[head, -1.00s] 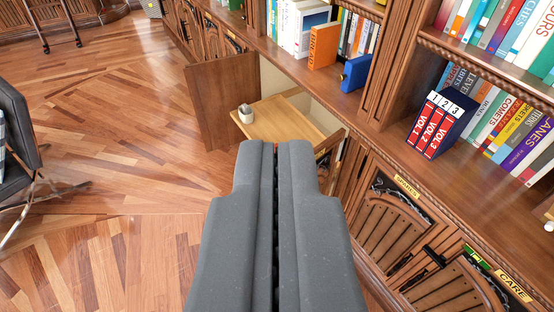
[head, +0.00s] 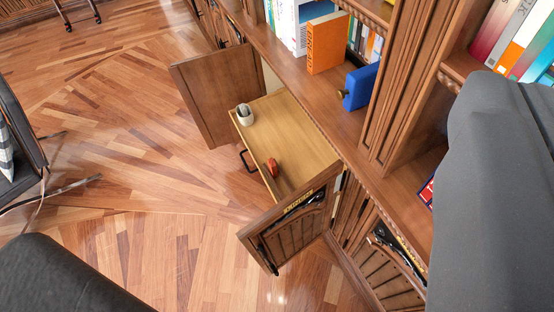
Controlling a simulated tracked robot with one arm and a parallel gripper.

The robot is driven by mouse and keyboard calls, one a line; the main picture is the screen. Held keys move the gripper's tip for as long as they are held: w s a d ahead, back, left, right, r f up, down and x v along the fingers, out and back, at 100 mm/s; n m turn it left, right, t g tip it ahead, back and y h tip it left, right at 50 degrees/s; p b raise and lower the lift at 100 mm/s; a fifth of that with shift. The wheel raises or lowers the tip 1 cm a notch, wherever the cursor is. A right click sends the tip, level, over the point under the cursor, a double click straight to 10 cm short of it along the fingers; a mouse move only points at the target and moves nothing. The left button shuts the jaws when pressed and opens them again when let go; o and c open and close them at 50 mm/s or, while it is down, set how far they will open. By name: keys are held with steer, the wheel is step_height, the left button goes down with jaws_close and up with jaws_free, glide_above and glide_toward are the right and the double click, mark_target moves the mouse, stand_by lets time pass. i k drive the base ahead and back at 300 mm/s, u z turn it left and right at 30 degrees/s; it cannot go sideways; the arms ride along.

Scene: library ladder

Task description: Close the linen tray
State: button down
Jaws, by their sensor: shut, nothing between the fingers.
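The linen tray (head: 300,135) is a light wooden pull-out shelf, sliding out from the cabinet under the bookcase. It stands well out between two open doors. A black handle (head: 246,161) sits on its front edge. A pale cup (head: 244,114) and a small red object (head: 272,167) rest on it.
The left cabinet door (head: 215,92) stands open beyond the tray; the right door (head: 292,228) stands open on the near side. An orange book (head: 327,43) and a blue object (head: 360,87) are on the shelf above. The wood floor (head: 150,180) left of the tray is clear.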

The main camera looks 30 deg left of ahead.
mark_target(280, 130)
steer(key=u, duration=0.35)
steer(key=i, duration=1)
steer(key=u, duration=0.55)
